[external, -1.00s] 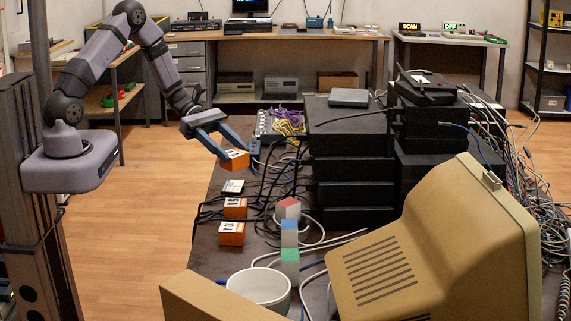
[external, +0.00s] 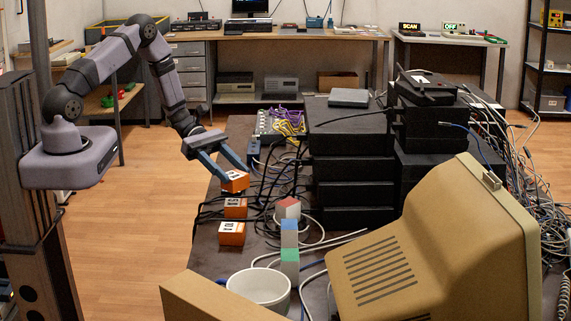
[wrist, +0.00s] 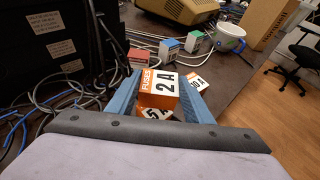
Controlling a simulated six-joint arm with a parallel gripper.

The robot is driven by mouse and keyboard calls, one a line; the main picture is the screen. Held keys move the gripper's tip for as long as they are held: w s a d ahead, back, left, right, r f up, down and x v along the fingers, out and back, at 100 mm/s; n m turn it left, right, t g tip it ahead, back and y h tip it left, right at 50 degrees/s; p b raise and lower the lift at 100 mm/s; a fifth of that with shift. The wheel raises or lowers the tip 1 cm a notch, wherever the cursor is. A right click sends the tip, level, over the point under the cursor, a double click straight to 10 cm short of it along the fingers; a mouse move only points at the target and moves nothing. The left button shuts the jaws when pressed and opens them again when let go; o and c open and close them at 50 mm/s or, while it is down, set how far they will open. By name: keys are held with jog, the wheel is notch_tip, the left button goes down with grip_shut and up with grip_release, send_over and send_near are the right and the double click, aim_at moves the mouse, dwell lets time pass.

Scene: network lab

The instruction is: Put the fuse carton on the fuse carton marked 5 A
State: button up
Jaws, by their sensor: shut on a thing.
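My gripper (external: 222,166) is shut on an orange and white fuse carton (external: 235,181), marked 2 A in the wrist view (wrist: 158,83). My blue fingers (wrist: 157,100) hold it from both sides. The fuse carton marked 5 A (external: 235,208) stands on the dark table, just below the held carton in the external view. In the wrist view the 5 A carton (wrist: 157,114) is partly hidden by the held one. I cannot tell whether the two touch. Another orange carton (external: 231,234) stands nearer the external camera; it also shows in the wrist view (wrist: 197,82).
Red, blue and green topped blocks (external: 289,230) stand right of the cartons. Stacked black boxes (external: 350,170) and loose cables lie to the right.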

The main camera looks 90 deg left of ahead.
aim_at(231, 183)
jog(key=shift+f+p, duration=0.35)
jog(key=shift+f, duration=1.65)
jog(key=shift+f, duration=0.15)
jog(key=o, duration=1.1)
jog(key=shift+r, duration=0.3)
jog(key=b+v, duration=0.3)
jog(key=v, duration=0.9)
